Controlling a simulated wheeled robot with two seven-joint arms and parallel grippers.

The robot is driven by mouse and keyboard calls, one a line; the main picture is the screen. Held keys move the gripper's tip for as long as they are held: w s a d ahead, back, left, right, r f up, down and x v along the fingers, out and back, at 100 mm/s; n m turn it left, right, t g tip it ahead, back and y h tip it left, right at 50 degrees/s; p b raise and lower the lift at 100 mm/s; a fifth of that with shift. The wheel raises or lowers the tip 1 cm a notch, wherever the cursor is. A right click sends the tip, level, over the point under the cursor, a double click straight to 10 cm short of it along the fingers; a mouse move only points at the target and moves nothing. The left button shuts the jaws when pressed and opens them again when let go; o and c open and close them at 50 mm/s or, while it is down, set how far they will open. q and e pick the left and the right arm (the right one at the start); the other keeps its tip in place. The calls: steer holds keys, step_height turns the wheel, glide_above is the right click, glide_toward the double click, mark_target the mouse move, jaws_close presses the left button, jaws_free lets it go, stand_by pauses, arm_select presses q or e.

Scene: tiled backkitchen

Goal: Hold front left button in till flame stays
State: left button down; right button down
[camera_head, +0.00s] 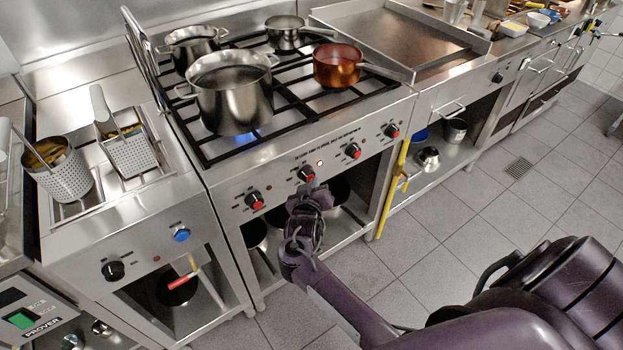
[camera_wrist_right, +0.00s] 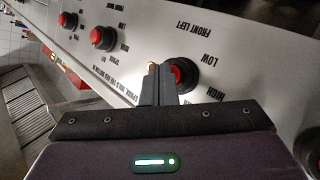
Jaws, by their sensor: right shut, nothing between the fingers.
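The front left knob (camera_head: 306,174) is black with a red centre button, on the cooker's front panel. In the right wrist view the same knob (camera_wrist_right: 183,76) sits beside a "FRONT LEFT" label. My right gripper (camera_head: 310,187) is at this knob from below. In the wrist view its fingers (camera_wrist_right: 158,82) are shut and empty, with tips at the red button's edge. The fingers partly cover the knob; I cannot tell whether they press the button. A blue flame (camera_head: 244,138) shows under the large steel pot (camera_head: 232,100) at the front left burner. My left gripper is out of view.
More red-centred knobs (camera_head: 254,201) (camera_head: 353,150) flank this one. A small lit lamp (camera_head: 320,163) is on the panel. A copper pan (camera_head: 338,66) stands on the hob. A yellow gas pipe (camera_head: 393,190) runs down the right side. A fryer (camera_head: 140,215) stands left. Floor in front is clear.

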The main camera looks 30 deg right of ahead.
stand_by(0.3)
steer(key=shift+s+p, duration=0.65)
steer(key=shift+s, duration=0.1)
steer(key=s+p, duration=0.2)
steer(key=s, duration=0.1)
steer(key=s+p, duration=0.1)
steer(key=s, duration=0.1)
steer(key=shift+d, duration=0.25)
